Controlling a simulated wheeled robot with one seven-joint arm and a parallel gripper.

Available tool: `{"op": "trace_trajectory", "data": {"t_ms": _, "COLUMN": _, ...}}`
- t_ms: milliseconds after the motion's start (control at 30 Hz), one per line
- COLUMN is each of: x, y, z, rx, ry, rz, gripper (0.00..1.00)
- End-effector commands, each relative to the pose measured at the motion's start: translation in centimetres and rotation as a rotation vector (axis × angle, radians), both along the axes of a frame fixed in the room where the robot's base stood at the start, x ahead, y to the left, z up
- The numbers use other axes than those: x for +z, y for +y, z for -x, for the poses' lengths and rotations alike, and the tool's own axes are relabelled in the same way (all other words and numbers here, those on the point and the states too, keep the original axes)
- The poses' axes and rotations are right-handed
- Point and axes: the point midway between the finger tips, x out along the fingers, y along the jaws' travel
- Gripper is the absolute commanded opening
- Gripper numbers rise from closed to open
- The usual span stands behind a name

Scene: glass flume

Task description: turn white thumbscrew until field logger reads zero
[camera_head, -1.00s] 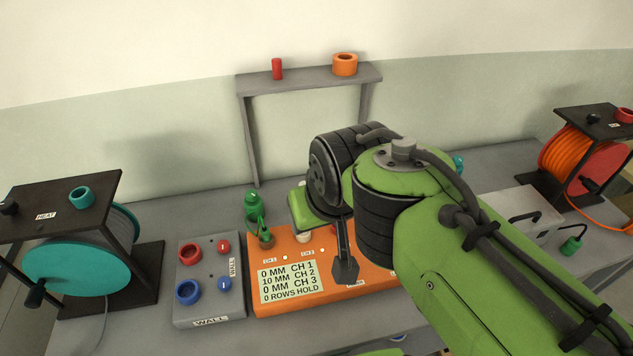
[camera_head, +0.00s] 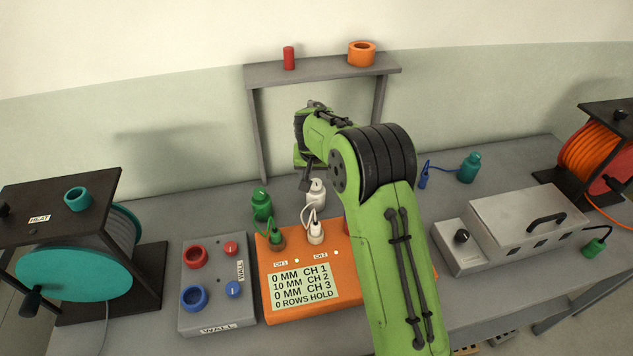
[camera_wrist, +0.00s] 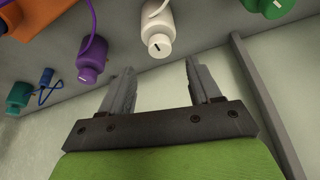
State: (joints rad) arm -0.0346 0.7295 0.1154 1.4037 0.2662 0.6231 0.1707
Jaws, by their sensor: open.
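The white thumbscrew (camera_wrist: 158,46), with a dark line on its face, caps a white bottle-shaped unit (camera_head: 317,194) behind the logger. A white cable joins that unit to a white plug (camera_head: 315,233) on the orange field logger (camera_head: 345,242). The logger's screen (camera_head: 304,289) reads 0 MM CH 1, 10 MM CH 2, 0 MM CH 3, 0 ROWS HOLD. My gripper (camera_wrist: 160,78) is open and empty; in the wrist view its fingertips lie just below the white thumbscrew, apart from it. In the head view my arm hides most of the gripper.
A green unit (camera_head: 262,204) and a purple unit (camera_wrist: 90,53) flank the white one. A grey shelf (camera_head: 320,73) stands behind on legs. A grey control box (camera_head: 213,308) and teal reel (camera_head: 72,275) stand left; a metal box (camera_head: 520,225) and orange reel (camera_head: 570,150) stand right.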

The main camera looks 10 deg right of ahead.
Motion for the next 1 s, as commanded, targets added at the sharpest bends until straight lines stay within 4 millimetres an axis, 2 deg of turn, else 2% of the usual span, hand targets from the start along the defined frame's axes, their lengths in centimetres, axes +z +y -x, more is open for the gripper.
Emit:
{"op": "trace_trajectory", "data": {"t_ms": 33, "x": -1.4, "y": -0.2, "z": -0.4, "rx": 0.000, "ry": 0.004, "rz": 0.000, "gripper": 0.63}}
{"op": "trace_trajectory", "data": {"t_ms": 100, "x": -3.0, "y": -0.3, "z": -1.1, "rx": -0.001, "ry": 0.003, "rz": -0.001, "gripper": 0.63}}
{"op": "trace_trajectory", "data": {"t_ms": 300, "x": -5.9, "y": -0.6, "z": -2.3, "rx": 0.000, "ry": 0.000, "rz": -0.001, "gripper": 0.63}}
{"op": "trace_trajectory", "data": {"t_ms": 633, "x": -6.4, "y": -0.7, "z": -2.6, "rx": 0.001, "ry": -0.001, "rz": 0.000, "gripper": 0.63}}
{"op": "trace_trajectory", "data": {"t_ms": 1000, "x": -6.4, "y": -0.7, "z": -2.6, "rx": 0.001, "ry": 0.000, "rz": -0.001, "gripper": 0.07}}
